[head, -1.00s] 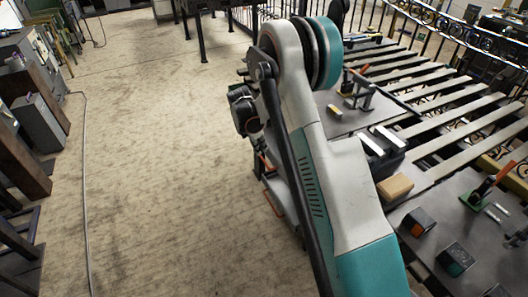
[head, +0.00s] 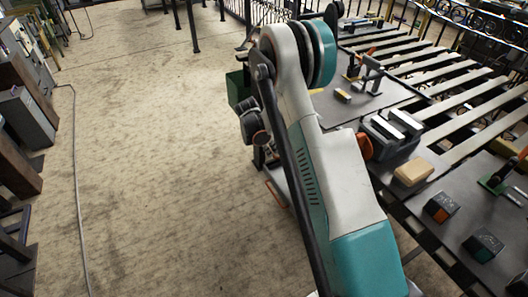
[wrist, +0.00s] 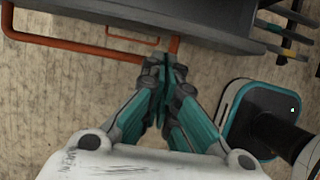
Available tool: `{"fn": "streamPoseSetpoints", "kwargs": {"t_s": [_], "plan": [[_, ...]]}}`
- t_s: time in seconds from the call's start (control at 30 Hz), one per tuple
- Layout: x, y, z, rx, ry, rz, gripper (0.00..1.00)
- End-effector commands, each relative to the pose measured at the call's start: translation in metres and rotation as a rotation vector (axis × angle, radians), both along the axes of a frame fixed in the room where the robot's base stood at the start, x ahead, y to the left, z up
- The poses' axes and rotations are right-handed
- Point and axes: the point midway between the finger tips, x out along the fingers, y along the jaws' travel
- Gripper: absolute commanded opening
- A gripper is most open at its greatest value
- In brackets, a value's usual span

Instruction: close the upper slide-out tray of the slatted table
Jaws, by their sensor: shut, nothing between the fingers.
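The slatted table (head: 455,105) stands at the right in the head view. In the wrist view, a dark grey tray front (wrist: 200,22) crosses the top. A long orange handle bar (wrist: 80,48) runs along it, with a shorter orange bar (wrist: 135,37) nearer the tray. I cannot tell which tray each belongs to. My gripper (wrist: 164,66) is shut and empty, its fingertips at the right end of the long bar; contact is unclear. In the head view my arm hides the gripper and most of the trays; an orange handle part (head: 276,193) shows beside it.
On the tabletop are a tan block (head: 412,172), a dark case with white bars (head: 390,135), dark blocks (head: 440,208) and clamps. A green box (head: 238,88) stands behind my arm. Open floor (head: 150,180) lies to the left, with a cable (head: 76,190) along it.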

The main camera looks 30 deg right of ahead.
Motion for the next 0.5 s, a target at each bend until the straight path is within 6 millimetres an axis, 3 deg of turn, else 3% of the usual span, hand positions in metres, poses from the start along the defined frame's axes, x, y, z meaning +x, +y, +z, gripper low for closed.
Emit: {"fn": "streamPoseSetpoints", "kwargs": {"t_s": [0.2, 0.5], "plan": [[0.001, -0.017, 0.0, 0.0, -0.001, 0.001, 0.0], [0.001, -0.019, 0.001, 0.0, -0.001, 0.001, 0.0]]}}
